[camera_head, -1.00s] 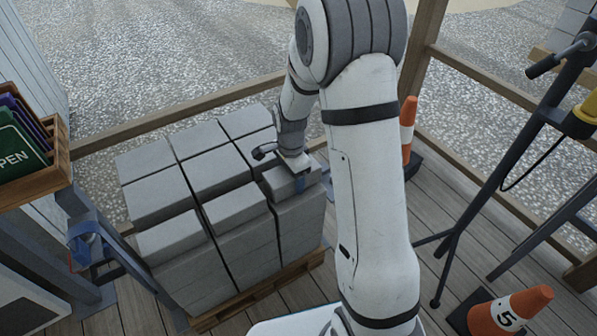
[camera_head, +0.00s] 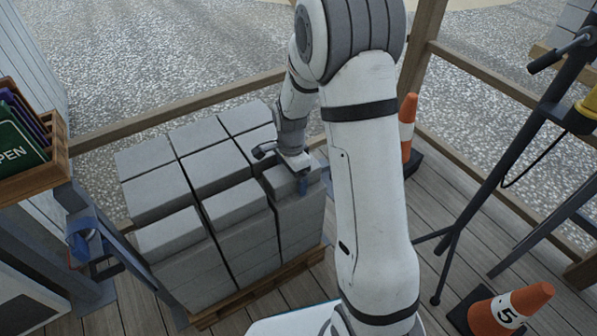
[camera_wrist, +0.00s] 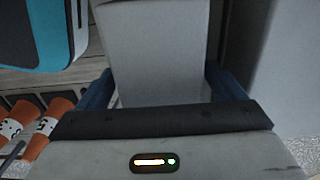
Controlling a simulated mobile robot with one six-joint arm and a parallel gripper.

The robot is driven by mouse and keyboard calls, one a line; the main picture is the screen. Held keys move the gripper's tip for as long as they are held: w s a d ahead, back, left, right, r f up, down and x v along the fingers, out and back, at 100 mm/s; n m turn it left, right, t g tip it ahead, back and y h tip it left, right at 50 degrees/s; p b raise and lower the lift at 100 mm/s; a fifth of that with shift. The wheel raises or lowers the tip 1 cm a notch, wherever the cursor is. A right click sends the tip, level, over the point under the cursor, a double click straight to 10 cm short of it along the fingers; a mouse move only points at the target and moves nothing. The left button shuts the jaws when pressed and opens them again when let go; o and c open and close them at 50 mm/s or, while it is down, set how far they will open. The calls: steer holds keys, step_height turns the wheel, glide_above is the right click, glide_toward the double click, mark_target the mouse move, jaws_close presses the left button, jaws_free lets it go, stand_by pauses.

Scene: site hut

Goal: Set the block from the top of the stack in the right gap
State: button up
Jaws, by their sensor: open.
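The stack of grey blocks (camera_head: 175,262) stands on a wooden pallet, packed in columns with narrow seams. A grey block (camera_head: 282,181) lies at the right front of the stack, under my gripper (camera_head: 297,180). The surface beside it at the front right corner (camera_head: 300,207) is lower than the neighbouring block tops. My gripper is open, pointing down, with a blue finger showing by the block's right end. In the wrist view the block (camera_wrist: 160,70) is between the two blue fingers. My arm and gripper hide part of the block, and I cannot tell whether it is fully seated.
A larger grey block face (camera_wrist: 290,90) stands close on the right in the wrist view. A wooden sign box (camera_head: 58,150) is at left. Wooden rails run behind the stack.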

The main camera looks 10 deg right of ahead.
steer(key=shift+r+p, duration=1.6)
steer(key=shift+r, duration=2.35)
